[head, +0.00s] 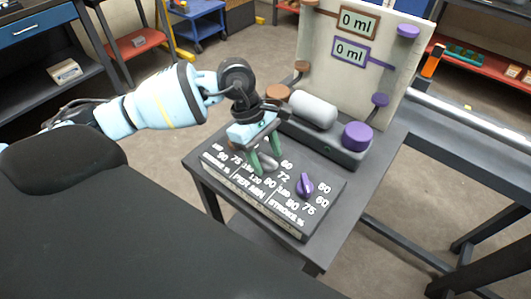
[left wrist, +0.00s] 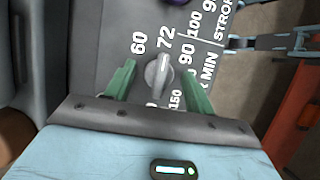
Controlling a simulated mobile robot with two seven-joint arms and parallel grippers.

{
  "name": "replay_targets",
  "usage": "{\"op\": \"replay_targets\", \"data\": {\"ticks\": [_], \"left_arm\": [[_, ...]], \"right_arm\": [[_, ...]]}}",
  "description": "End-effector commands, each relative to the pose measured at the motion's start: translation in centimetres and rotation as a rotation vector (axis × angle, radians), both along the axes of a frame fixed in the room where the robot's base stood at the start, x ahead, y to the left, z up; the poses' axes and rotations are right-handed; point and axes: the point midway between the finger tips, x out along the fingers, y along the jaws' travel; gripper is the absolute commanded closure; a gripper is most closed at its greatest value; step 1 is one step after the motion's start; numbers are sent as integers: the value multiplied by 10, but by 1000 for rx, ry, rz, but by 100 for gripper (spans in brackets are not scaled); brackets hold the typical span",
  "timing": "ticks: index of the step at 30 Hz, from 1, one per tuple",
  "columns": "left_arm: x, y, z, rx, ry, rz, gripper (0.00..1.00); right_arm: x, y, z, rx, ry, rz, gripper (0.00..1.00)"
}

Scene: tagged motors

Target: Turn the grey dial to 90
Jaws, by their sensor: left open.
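The grey dial (head: 268,162) sits on the dark control panel (head: 210,165), in the middle section marked PER MIN. In the left wrist view the grey dial (left wrist: 158,78) has its narrow end towards the 72 mark, with 60 on one side and 90 on the other. My left gripper (head: 265,160) is over the panel, pointing down, open, with its green fingers on either side of the dial. In the left wrist view the left gripper (left wrist: 160,84) shows gaps between both fingers and the dial. My right gripper is not in view.
A purple dial (head: 304,186) is on the panel's right section. Behind are a grey cylinder (head: 312,109), a purple knob (head: 357,136) and an upright board (head: 345,75) with two 0 ml displays. A grey rail (head: 470,122) runs at the right.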

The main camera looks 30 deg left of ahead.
Motion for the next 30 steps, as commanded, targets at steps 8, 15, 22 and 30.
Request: {"op": "replay_targets", "data": {"ticks": [8, 15, 22, 30], "left_arm": [[0, 0, 0, 0, 1, 0, 75], [0, 0, 0, 0, 1, -4, 90], [1, 0, -2, -1, 1, -62, 90], [2, -1, -4, -1, 4, -250, 90]], "right_arm": [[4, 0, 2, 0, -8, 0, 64], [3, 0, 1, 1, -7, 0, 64], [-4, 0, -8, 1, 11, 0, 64], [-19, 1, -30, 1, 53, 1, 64]]}}
